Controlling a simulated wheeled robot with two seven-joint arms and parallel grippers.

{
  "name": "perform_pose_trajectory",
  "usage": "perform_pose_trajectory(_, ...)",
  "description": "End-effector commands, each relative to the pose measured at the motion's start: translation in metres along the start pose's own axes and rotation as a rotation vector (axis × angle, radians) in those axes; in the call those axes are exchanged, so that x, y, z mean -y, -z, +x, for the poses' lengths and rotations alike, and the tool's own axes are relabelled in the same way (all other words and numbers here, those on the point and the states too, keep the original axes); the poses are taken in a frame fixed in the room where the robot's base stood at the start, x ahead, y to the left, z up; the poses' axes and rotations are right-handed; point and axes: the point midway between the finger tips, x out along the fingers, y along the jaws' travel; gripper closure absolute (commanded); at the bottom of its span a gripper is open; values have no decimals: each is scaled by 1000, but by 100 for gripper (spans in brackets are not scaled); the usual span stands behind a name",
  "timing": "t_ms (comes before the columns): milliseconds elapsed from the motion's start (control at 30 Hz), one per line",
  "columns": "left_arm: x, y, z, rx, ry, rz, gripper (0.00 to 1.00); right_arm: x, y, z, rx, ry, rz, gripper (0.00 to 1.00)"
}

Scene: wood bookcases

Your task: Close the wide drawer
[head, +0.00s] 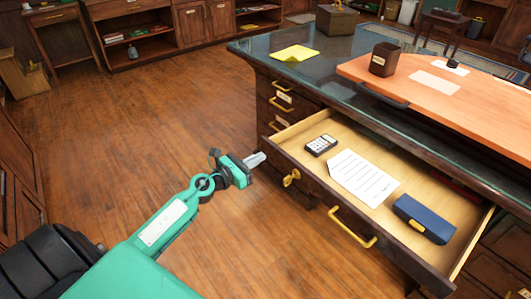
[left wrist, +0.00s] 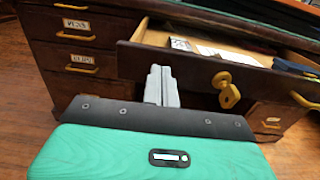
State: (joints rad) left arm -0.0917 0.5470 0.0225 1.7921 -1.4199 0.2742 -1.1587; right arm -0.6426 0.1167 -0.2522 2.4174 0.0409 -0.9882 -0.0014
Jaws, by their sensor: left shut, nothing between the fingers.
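The wide drawer (head: 416,175) of the dark wood desk stands pulled open. It holds a calculator (head: 321,145), a sheet of printed paper (head: 362,177) and a blue case (head: 424,218). My left gripper (head: 256,160) is shut and empty, just left of the drawer front's left end. In the left wrist view the drawer front (left wrist: 190,68) lies beyond the shut fingers (left wrist: 161,86); I cannot tell whether they touch it. My right gripper is not in view.
The desk top (head: 320,62) carries a yellow pad (head: 294,53), an orange board (head: 460,95) and a dark cup (head: 384,59). Smaller shut drawers (head: 280,103) lie left of the wide drawer. The wood floor (head: 130,130) left of the desk is clear.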

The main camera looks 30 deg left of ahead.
Motion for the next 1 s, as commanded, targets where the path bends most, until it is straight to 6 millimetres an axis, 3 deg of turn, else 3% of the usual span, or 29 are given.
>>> perform_pose_trajectory(300,0,0,32,1,0,-1,100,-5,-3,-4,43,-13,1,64)
perform_pose_trajectory(833,0,0,37,0,0,-1,100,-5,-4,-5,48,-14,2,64)
perform_pose_trajectory(1000,0,-1,50,1,1,-1,100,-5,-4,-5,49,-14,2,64)
